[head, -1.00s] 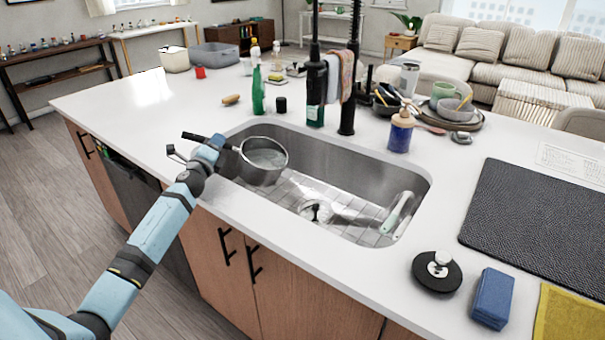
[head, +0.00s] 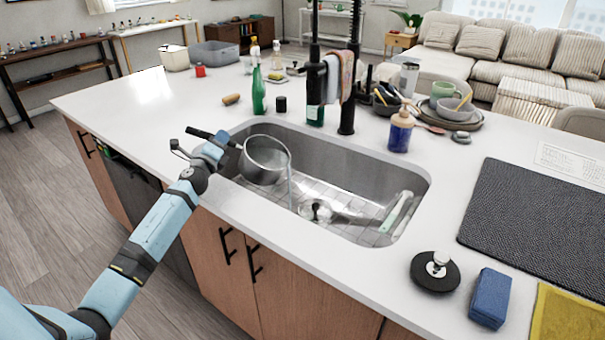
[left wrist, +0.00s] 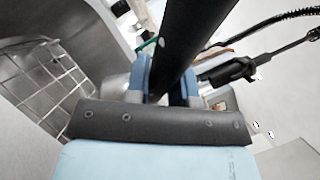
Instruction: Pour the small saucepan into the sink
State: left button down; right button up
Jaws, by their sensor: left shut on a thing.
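The small saucepan (head: 264,161) is steel with a black handle (head: 200,133). It is over the left end of the sink (head: 412,178) and tilts to the right. A thin clear stream falls from its right rim into the basin. My left gripper (head: 219,145) is shut on the handle, left of the pan. In the left wrist view the black handle (left wrist: 190,45) runs between the fingers of my left gripper (left wrist: 165,82). The pan's inside is partly hidden. My right gripper is in neither view.
A wire grid (head: 290,190) lines the basin, with a light-handled brush (head: 397,212) at its right end. A black faucet (head: 347,120) stands behind. A green bottle (head: 258,92) and a soap dispenser (head: 400,132) stand at the back. A drying mat (head: 540,215) lies right.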

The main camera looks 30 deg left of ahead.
pick_arm(q)
jog(key=shift+d+r, duration=0.1)
jog(key=shift+r, duration=0.15)
jog(key=shift+w+d+r, duration=0.1)
jog(key=shift+d+r, duration=0.05)
dwell(0.4)
jog(key=shift+d+r+m+p, duration=0.2)
jog(key=shift+m+p, duration=0.1)
jog(key=shift+p, duration=0.05)
jog(key=shift+d+r, duration=0.15)
jog(key=shift+d, duration=0.05)
dwell(0.8)
jog(key=shift+w+d+r+m+h+p, duration=0.1)
jog(key=shift+d+r+m+h+p, duration=0.15)
jog(key=shift+m+h+p, duration=0.1)
dwell(0.3)
jog(key=shift+d+r, duration=0.15)
jog(key=shift+d, duration=0.1)
dwell(0.5)
jog(key=shift+w+d+r+m+t+h+p, duration=0.2)
jog(key=shift+d+r+m+h+p, duration=0.05)
jog(key=shift+d+r+m+p, duration=0.55)
jog(key=shift+w+d+r+m+t+h+p, duration=0.15)
jog(key=shift+d+r+m+t+h+p, duration=0.05)
jog(key=shift+d+r+m+p, duration=0.6)
dwell(2.8)
